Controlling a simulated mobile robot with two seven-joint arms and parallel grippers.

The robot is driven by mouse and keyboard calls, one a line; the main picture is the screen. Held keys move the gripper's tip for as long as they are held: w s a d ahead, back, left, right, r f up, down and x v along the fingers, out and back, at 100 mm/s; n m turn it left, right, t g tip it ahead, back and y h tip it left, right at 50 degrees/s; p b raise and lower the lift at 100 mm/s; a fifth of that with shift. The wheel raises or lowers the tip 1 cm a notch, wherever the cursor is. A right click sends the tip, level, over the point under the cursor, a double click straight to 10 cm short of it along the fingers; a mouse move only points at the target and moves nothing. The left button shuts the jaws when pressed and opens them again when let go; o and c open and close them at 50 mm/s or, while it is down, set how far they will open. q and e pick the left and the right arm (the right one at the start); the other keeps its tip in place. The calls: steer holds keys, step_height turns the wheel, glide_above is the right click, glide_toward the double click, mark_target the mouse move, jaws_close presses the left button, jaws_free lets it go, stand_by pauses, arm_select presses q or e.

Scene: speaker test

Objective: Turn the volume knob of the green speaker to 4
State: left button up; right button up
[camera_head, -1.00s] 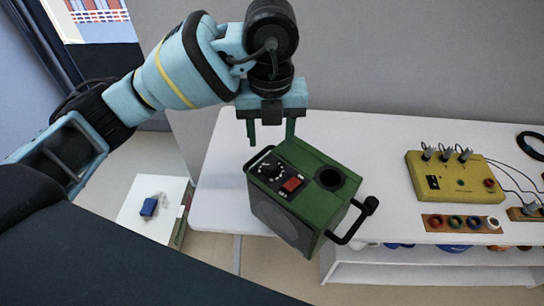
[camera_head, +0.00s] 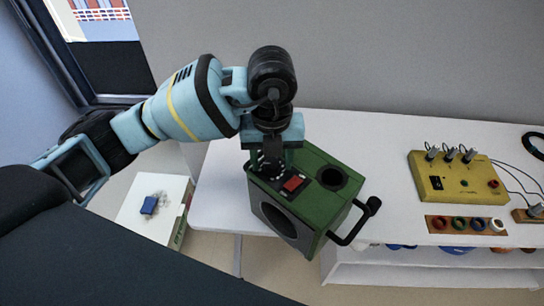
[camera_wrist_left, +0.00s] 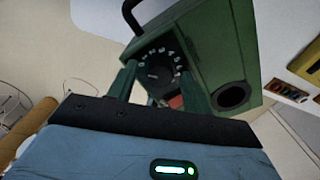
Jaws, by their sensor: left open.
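The green speaker (camera_head: 325,208) stands at the left end of the white table, with a black handle, a red button (camera_head: 293,183) and a round hole on its top. Its black volume knob (camera_wrist_left: 153,73) shows in the left wrist view, ringed by white numbers. My left gripper (camera_head: 271,163) is over the knob in the head view and hides most of it. In the left wrist view its two green fingers (camera_wrist_left: 160,82) are open, one on each side of the dial. I cannot tell whether they touch the knob. The knob's exact setting is too small to read.
A yellow box (camera_head: 455,180) with several plugs and cables stands on the white table (camera_head: 385,140) to the right. A brown strip with colored rings (camera_head: 466,224) lies in front of it. A low white stand (camera_head: 135,213) with a blue object is at the left.

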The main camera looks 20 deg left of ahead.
arm_select(q)
steer(key=c, duration=0.8)
steer(key=shift+c, duration=0.9)
arm_select(e)
steer(key=shift+s, duration=0.25)
